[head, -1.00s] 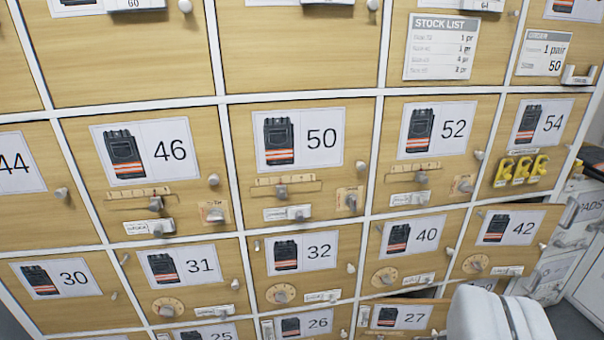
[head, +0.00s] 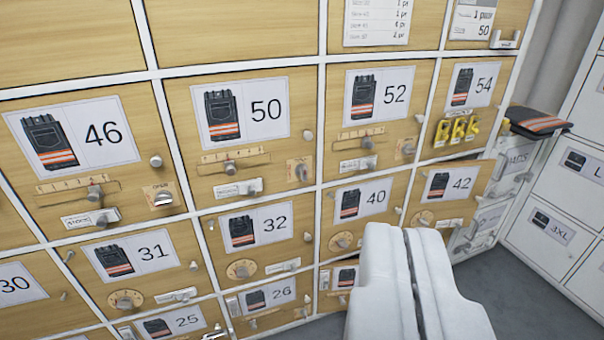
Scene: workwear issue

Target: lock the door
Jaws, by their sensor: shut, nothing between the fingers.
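My gripper (head: 410,235) is shut and empty, a white shape at the lower right of the view. It appears in front of the lower locker doors and hides part of them. The wooden doors are numbered: door 46 (head: 130,190), door 50 (head: 185,98), door 52 (head: 335,120), door 54 (head: 496,120), door 40 (head: 330,225) and door 42 (head: 480,190). Many carry small knobs, sliders or dials. Door 42 seems to stand slightly proud at its right edge. Which door the task means cannot be told.
White drawers (head: 570,190) stand farther right. Grey floor (head: 540,290) is clear at the lower right.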

